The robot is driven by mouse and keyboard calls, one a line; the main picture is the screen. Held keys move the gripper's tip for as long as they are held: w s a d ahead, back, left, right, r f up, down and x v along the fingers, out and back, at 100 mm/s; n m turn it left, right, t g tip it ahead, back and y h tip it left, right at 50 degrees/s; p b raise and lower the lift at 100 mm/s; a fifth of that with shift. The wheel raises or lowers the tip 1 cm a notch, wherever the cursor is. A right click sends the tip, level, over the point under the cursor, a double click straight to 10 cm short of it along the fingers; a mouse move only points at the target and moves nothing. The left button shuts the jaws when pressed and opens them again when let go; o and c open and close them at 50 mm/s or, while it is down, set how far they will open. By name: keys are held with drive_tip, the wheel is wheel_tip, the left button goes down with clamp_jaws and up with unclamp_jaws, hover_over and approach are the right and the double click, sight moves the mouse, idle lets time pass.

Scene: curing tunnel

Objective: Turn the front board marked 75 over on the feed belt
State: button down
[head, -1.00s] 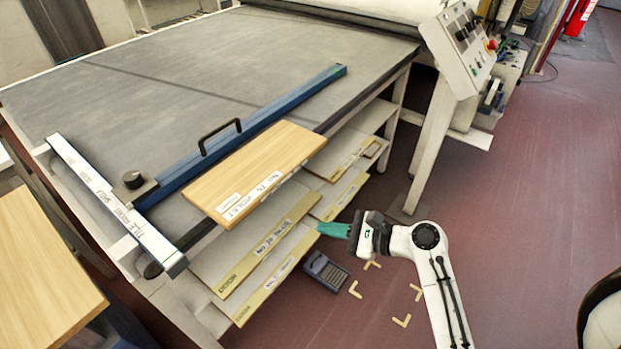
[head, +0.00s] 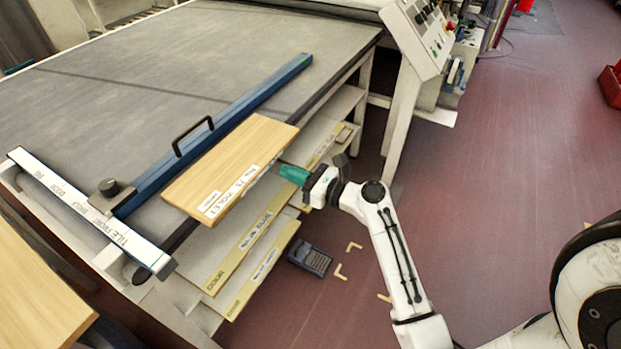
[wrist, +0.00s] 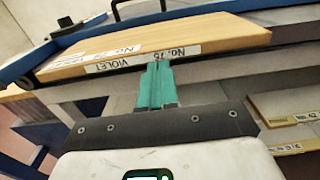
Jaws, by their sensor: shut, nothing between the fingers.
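The wooden board (head: 232,165) lies flat at the front of the feed belt (head: 190,65), its near part sticking out past the belt's front edge. Its front edge has white labels; in the wrist view the board (wrist: 150,45) reads "No. 75" and "VIOLET". A blue bar (head: 215,135) with a black handle lies just behind the board. My gripper (head: 284,172) has green fingers shut and empty, to the right of the board's labelled edge. In the wrist view the fingertips (wrist: 159,66) point at the edge near the "No. 75" label; I cannot tell whether they touch.
Shelves below hold labelled boards (head: 252,255). A dark keypad device (head: 310,259) is on the floor below. A control panel (head: 420,28) stands at the back right.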

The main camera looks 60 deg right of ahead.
sight(270, 165)
drive_tip(key=shift+w+a, duration=0.1)
drive_tip(key=shift+w, duration=1.5)
drive_tip(key=shift+w+p, duration=0.65)
drive_tip(key=shift+w, duration=0.85)
drive_tip(key=shift+s, duration=0.15)
